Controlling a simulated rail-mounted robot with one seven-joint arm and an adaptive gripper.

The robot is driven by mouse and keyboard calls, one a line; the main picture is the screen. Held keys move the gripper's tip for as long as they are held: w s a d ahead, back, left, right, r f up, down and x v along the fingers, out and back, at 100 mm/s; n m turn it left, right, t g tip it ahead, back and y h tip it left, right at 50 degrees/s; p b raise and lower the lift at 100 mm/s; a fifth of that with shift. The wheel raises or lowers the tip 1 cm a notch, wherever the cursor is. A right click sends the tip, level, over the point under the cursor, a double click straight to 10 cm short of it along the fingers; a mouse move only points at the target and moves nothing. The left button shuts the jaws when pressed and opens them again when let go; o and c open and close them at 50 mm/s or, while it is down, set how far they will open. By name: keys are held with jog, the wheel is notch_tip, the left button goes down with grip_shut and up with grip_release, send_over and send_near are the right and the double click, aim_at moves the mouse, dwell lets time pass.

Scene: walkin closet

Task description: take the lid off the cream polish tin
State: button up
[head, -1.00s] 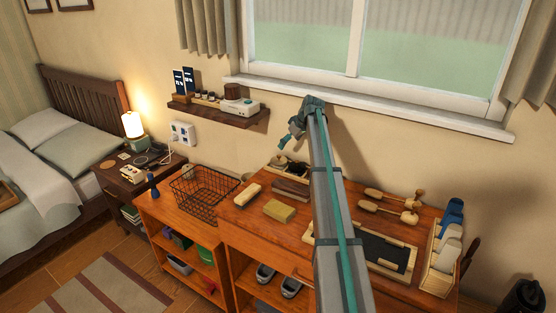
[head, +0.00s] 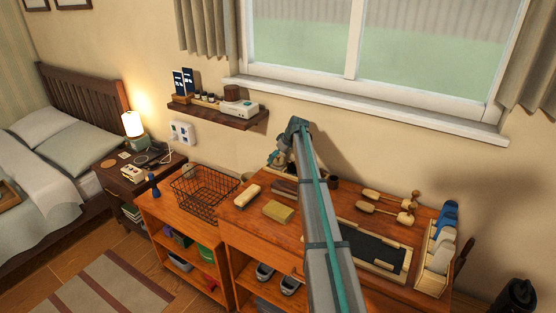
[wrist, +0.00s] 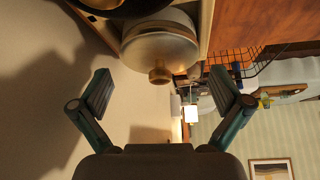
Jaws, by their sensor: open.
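A round, pale tin (wrist: 168,22) with a lid (wrist: 160,47) on it shows in the wrist view. A small brass-coloured knob (wrist: 160,75) stands out from the lid toward my gripper. My gripper (wrist: 162,82) is open and empty, its two fingers apart on either side of the knob's line. The fingers look short of the lid and do not touch it. In the head view my gripper (head: 273,160) is low over the back of the wooden bench (head: 240,218), and the arm hides the tin there.
A wooden tray wall (wrist: 207,25) runs beside the tin, and a dark tin (wrist: 97,5) is close by. A wire basket (head: 203,190) stands left of the bench top. Brushes (head: 249,195), a yellow block (head: 279,211) and shoe trees (head: 385,203) lie around. The wall shelf (head: 220,113) is above.

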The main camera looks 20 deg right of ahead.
jog(key=shift+s, duration=0.1)
jog(key=c, duration=1.6)
jog(key=shift+f, duration=0.15)
jog(key=shift+c, duration=1.4)
jog(key=shift+s, duration=0.1)
